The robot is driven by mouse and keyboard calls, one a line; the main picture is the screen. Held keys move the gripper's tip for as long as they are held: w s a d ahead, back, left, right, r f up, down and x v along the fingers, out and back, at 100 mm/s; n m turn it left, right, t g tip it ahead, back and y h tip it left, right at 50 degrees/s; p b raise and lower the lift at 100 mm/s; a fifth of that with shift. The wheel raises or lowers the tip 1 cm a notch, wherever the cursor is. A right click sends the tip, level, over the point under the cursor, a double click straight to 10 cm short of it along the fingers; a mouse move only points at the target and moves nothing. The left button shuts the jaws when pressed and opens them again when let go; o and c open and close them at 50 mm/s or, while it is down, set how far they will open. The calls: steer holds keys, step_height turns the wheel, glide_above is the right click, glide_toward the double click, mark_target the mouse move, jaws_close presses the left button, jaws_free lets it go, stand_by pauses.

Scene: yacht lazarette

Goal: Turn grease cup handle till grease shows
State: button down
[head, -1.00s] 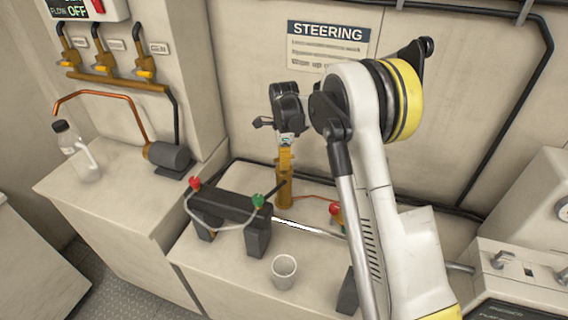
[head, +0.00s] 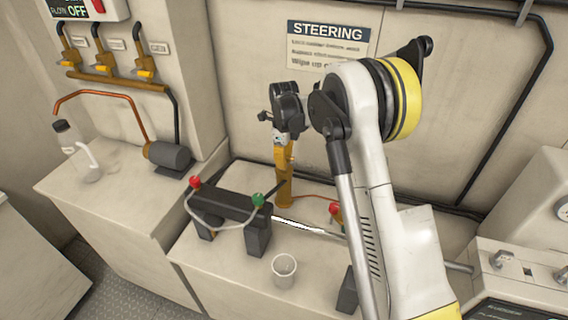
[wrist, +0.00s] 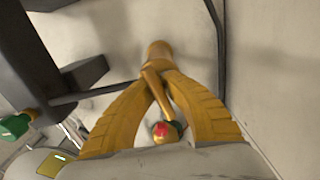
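The brass grease cup (head: 284,190) stands upright at the back of the bench in the head view. My gripper (head: 285,160) is right above it, pointing down. In the wrist view my gripper's yellow fingers (wrist: 158,78) converge on the cup's thin brass handle (wrist: 157,88) and look shut on it. The rounded top of a brass part (wrist: 158,50) shows just beyond the fingertips. A round brass-coloured end with a red patch (wrist: 162,131) shows between the fingers. I cannot make out any grease at the cup.
A dark block with red and green knobs (head: 228,206) stands left of the cup. A red knob (head: 335,208) is to the right. A wall and black pipe (head: 500,140) are behind.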

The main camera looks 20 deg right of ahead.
steer(key=c, duration=1.5)
jaws_free()
step_height(320, 180, up, 12)
